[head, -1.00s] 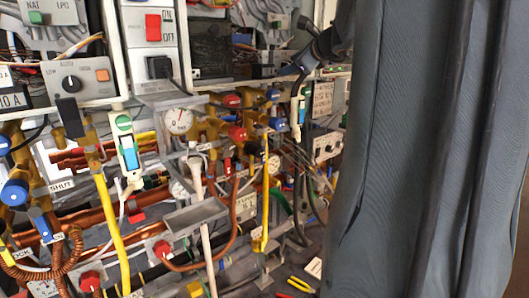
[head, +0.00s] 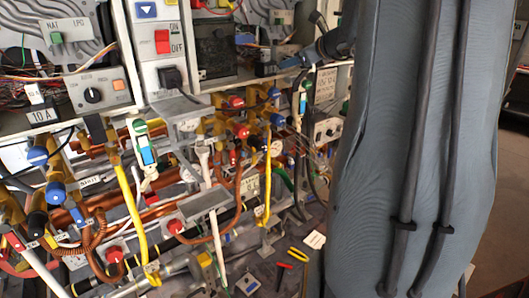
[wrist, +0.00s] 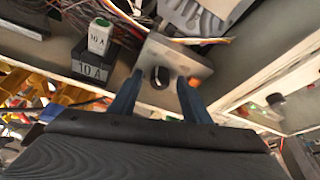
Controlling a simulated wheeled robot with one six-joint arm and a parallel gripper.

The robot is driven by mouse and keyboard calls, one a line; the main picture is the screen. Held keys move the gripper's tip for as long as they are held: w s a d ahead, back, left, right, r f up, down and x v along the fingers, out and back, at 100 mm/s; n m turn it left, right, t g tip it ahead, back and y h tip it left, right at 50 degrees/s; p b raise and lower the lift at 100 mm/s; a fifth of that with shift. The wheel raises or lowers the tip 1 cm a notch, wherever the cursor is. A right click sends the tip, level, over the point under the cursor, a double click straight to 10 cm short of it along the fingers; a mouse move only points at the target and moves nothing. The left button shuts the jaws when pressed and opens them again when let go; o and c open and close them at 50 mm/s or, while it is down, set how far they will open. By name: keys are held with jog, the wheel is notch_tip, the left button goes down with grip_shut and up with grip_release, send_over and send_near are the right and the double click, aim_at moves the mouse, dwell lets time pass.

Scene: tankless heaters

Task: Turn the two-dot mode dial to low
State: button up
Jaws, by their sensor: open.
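In the wrist view a dark round dial (wrist: 160,77) sits on a small grey panel, with an orange button (wrist: 194,82) to its right. My gripper (wrist: 159,83) is open, its two blue fingers on either side of the dial with visible space around it. I cannot tell whether the fingers reach the panel or stop short. The dial's dots, labels and pointer setting are not readable. In the head view my gripper (head: 288,63) is at the right-hand heater, and its dial is too small or hidden to make out.
A similar dial panel (head: 98,90) is on the left heater. In the wrist view, a "10 A" block (wrist: 90,68) stands left of the dial panel, and loose wires (wrist: 200,40) run above it. Valves and copper pipes crowd the space below.

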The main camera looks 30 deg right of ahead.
jog(key=shift+d+r+m+y+p, duration=0.15)
jog(key=shift+m+y+p, duration=0.4)
jog(key=shift+p, duration=1.95)
